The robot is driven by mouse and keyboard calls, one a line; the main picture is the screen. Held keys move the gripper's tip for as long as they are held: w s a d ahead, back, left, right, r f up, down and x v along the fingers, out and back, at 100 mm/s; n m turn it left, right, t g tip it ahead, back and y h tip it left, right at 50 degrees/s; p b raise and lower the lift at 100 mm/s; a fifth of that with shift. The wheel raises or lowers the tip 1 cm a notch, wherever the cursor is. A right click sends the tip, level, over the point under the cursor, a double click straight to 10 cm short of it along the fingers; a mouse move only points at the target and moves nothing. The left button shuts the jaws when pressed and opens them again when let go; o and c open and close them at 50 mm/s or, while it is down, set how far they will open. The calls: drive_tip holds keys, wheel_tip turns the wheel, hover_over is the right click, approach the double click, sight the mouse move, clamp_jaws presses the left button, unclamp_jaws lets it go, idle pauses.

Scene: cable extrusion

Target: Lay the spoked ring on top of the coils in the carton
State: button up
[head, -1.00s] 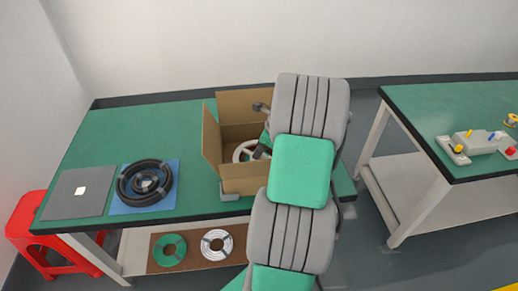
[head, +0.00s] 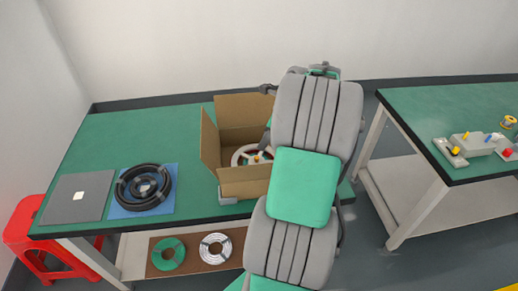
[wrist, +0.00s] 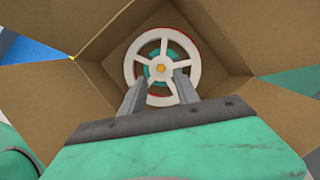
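The spoked ring (wrist: 139,61), white with an orange centre, lies flat inside the open carton (head: 243,183). Red and teal coils (wrist: 150,52) show between its spokes and around its rim. The ring (head: 239,155) is partly hidden by my arm in the head view. My gripper (wrist: 159,76) points down into the carton. Its two fingers are apart with nothing visible between them, and the ring appears beyond the tips. In the head view my arm hides the gripper.
The carton's flaps stand open around my gripper. On the green table (head: 130,130) are a black coil (head: 128,188) on a blue mat and a grey panel (head: 70,203). A green coil and a white coil lie on the shelf below. A second table (head: 440,110) stands right.

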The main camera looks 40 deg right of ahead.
drive_tip(key=v, duration=0.4)
drive_tip(key=shift+s+r, duration=0.1)
drive_tip(key=shift+r, duration=0.1)
idle(1.0)
